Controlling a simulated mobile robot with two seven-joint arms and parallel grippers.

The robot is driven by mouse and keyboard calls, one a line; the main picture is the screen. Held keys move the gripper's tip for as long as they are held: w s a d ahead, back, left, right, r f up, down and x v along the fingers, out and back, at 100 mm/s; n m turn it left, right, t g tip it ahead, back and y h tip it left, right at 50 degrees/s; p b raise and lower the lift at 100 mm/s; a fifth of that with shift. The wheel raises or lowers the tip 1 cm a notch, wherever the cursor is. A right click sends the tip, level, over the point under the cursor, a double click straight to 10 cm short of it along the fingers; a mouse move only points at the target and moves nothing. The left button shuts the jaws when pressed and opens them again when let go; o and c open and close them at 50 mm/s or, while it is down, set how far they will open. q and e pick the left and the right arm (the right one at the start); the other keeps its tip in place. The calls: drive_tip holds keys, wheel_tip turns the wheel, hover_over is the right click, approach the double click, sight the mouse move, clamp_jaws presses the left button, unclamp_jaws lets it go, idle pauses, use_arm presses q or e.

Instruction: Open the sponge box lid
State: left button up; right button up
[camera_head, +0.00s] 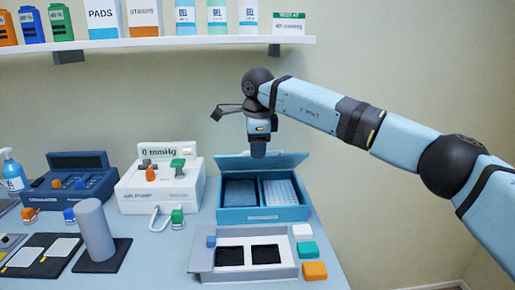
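The sponge box (262,214) is a teal box on the table, with two compartments holding a dark blue pad and a light patterned pad. Its lid (228,163) is raised along the back edge and tilts backward, so the inside shows. My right gripper (258,151) points down over the middle of the lid, at its upper part. The fingers overlap the lid in the picture; whether they touch it I cannot tell. They show as one narrow dark shape, so their opening is unclear. My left gripper is out of view.
A grey tray (203,262) with two dark squares lies in front of the box, with small coloured blocks beside it. A white pump unit (160,189) stands to the left, then a grey cylinder (95,230) and a dark blue device (80,180). A shelf (170,42) hangs above.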

use_arm(q)
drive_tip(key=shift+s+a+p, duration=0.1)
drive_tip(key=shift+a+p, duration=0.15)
drive_tip(key=shift+p, duration=0.7)
use_arm(e)
wheel_tip(320, 180, up, 13)
drive_tip(key=s, duration=0.2)
drive_tip(key=shift+s+r, duration=0.15)
drive_tip(key=shift+s, duration=0.2)
